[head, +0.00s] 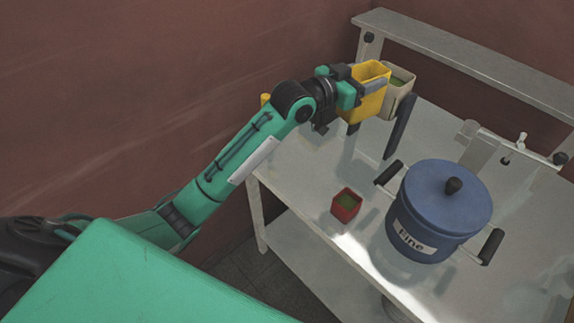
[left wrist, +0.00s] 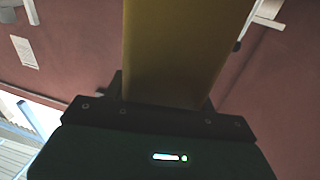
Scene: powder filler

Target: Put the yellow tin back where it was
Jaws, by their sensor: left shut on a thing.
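The yellow tin (head: 371,105) is an open-topped square tin, held roughly upright at the back left of the metal table. My left gripper (head: 351,88) is shut on it from the left. In the left wrist view the tin's wall (left wrist: 180,50) rises between the jaws. The tin's inside looks yellow and bare in the head view. I cannot tell whether its base touches the table. My right gripper is not in view.
A beige tin (head: 407,97) with green contents is close right of the yellow tin. A blue lidded pot (head: 445,212) labelled "Fine" stands on the right. A raised shelf (head: 470,57) runs behind.

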